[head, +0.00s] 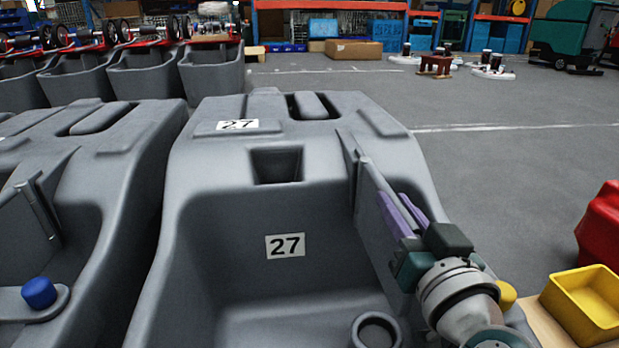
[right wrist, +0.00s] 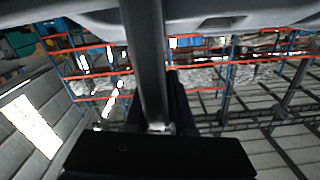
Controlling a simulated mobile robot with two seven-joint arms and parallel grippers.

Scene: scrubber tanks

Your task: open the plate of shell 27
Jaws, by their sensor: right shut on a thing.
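Shell 27 (head: 190,210) is the large grey moulded tank in the middle of the head view, with "27" labels on its top and inner wall. Its grey plate (head: 370,215) stands steeply at the right side of the open cavity, seen nearly edge-on. My right gripper (head: 396,200), with purple fingers, is shut on the plate's edge near its front end. In the right wrist view the plate (right wrist: 147,60) runs as a dark bar between the fingers, whose tips are partly hidden. My left gripper is not in view.
A neighbouring grey shell (head: 110,170) with a blue cap (head: 39,292) stands close on the left. A yellow bin (head: 585,305) and a red object (head: 602,228) are at the right. Open floor (head: 510,170) lies beyond the shell's right side.

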